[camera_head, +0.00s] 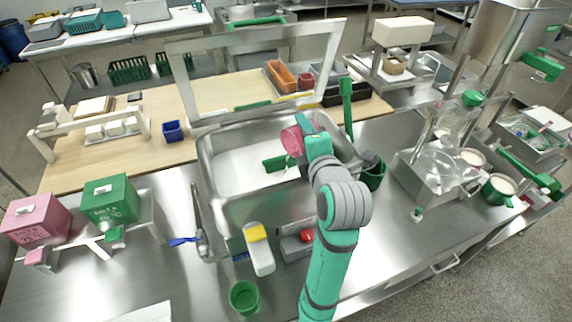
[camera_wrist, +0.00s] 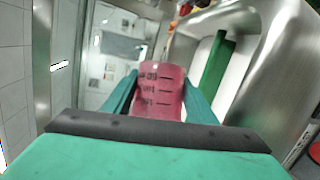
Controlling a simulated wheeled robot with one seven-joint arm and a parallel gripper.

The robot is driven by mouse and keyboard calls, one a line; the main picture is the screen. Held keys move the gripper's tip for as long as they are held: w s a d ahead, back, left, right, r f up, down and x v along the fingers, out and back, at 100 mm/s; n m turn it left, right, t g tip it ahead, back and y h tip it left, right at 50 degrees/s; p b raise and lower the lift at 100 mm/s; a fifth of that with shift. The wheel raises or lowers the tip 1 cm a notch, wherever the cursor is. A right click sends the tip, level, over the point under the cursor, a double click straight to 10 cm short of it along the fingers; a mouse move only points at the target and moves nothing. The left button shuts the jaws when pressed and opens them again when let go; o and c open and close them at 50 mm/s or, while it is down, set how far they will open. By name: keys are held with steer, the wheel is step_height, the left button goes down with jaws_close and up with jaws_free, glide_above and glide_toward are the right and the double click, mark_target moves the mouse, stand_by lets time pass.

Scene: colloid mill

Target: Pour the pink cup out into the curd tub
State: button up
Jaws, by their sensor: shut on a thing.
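The pink cup (camera_head: 292,141) is held over the large steel tub (camera_head: 205,160), which I take to be the curd tub. My gripper (camera_head: 306,143) is shut on the cup, with one finger on each side in the wrist view (camera_wrist: 160,100). The cup (camera_wrist: 160,88) has dark measuring marks on its side there. It looks tilted in the head view, its mouth towards the left. I cannot see what is inside it. The tub has a pale white bottom or filling. A green paddle (camera_head: 276,163) lies inside the tub.
A steel frame (camera_head: 255,46) rises behind the tub. A dark green container (camera_head: 373,172) is close at the right, by the mill (camera_head: 440,165). Pink (camera_head: 36,220) and green (camera_head: 110,200) boxes stand left.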

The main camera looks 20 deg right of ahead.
steer(key=shift+s+a+r+n, duration=0.1)
steer(key=shift+a+r+n, duration=0.1)
steer(key=shift+n, duration=0.1)
